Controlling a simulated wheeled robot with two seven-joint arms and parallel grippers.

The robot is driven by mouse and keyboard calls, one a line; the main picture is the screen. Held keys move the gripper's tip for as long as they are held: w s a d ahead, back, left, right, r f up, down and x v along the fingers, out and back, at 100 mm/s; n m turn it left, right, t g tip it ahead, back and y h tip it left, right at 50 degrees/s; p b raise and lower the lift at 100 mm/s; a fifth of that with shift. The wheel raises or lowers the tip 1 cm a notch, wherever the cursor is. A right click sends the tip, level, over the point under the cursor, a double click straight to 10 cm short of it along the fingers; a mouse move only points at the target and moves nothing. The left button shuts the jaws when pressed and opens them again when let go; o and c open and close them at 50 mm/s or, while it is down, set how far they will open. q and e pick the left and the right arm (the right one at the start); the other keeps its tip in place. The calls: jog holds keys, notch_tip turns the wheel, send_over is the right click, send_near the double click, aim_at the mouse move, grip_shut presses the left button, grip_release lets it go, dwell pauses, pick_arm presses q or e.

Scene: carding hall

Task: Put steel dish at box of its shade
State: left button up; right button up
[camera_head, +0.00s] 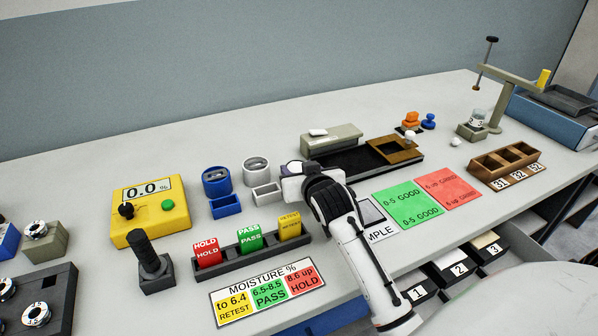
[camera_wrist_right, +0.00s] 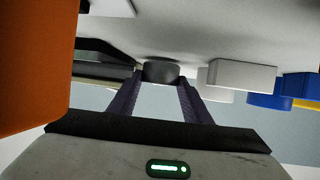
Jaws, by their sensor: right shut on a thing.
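My right gripper (camera_head: 292,172) is over the middle of the bench, just right of the small white box (camera_head: 266,193). In the right wrist view its two fingers (camera_wrist_right: 160,85) are shut on a dark grey round dish (camera_wrist_right: 161,71), seen edge-on close to the pale bench top. In the head view the dish is hidden by the gripper. The white box also shows in the wrist view (camera_wrist_right: 240,75), to the right of the dish and apart from it. A small blue box (camera_head: 225,207) stands left of the white one. My left gripper is out of view.
Behind the boxes stand a blue cylinder (camera_head: 216,181) and a grey-white cylinder (camera_head: 256,170). A dark rack of coloured blocks (camera_head: 250,249) lies in front. A dark tray (camera_head: 345,163) and scale-like block (camera_head: 331,139) are behind right. A yellow meter (camera_head: 150,212) stands left.

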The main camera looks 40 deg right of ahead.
jog(key=shift+f, duration=0.2)
jog(key=shift+f, duration=0.15)
jog(key=o, duration=0.9)
jog(key=shift+o, duration=0.2)
